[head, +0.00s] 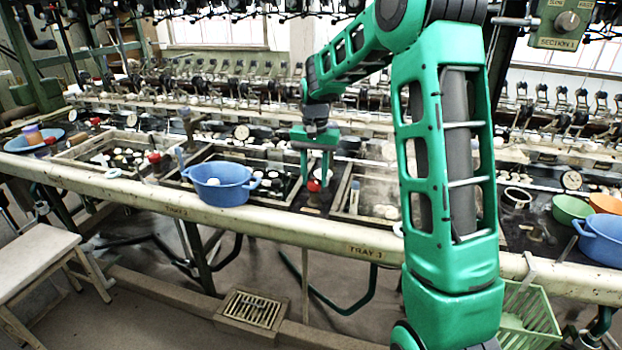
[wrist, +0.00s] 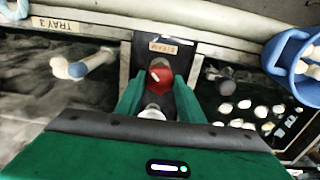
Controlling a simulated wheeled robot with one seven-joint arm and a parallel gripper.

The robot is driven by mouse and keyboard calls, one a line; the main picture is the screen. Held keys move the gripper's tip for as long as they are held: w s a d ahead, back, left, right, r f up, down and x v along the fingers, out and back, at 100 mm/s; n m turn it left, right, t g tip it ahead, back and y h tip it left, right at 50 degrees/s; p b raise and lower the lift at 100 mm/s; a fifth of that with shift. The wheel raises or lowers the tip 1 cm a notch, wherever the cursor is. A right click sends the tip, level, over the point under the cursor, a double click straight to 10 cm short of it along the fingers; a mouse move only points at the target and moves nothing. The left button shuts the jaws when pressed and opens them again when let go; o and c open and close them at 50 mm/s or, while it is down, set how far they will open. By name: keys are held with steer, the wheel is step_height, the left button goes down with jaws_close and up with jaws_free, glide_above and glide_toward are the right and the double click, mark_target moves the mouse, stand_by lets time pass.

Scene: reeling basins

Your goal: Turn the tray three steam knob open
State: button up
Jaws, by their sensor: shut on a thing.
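The red steam knob (wrist: 160,76) sits on a dark panel between two basins, beside an upside-down STEAM label (wrist: 163,46) in the wrist view. My gripper (wrist: 160,92) is shut on it, with one green finger on each side. A pale round piece shows between the fingers, nearer my palm. In the head view my gripper (head: 314,178) points down at the knob (head: 315,186), which is partly hidden by the fingers. The TRAY 3 label (head: 366,252) is on the front rail, to the right of the knob. I cannot tell the knob's turn angle.
A blue bowl (head: 222,187) stands left of my gripper. The tray three basin (head: 342,208) lies to its right, with a white-and-blue tool (wrist: 92,64) in it. A stool (head: 30,262) stands at the lower left.

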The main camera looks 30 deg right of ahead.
mark_target(314, 180)
steer(key=n, duration=0.4)
steer(key=shift+w+r+n, duration=0.15)
steer(key=shift+w+n, duration=0.05)
steer(key=shift+n, duration=2)
steer(key=o, duration=1.1)
steer(key=shift+c, duration=0.2)
steer(key=shift+s, duration=0.1)
step_height(314, 180, up, 10)
steer(key=shift+r, duration=0.25)
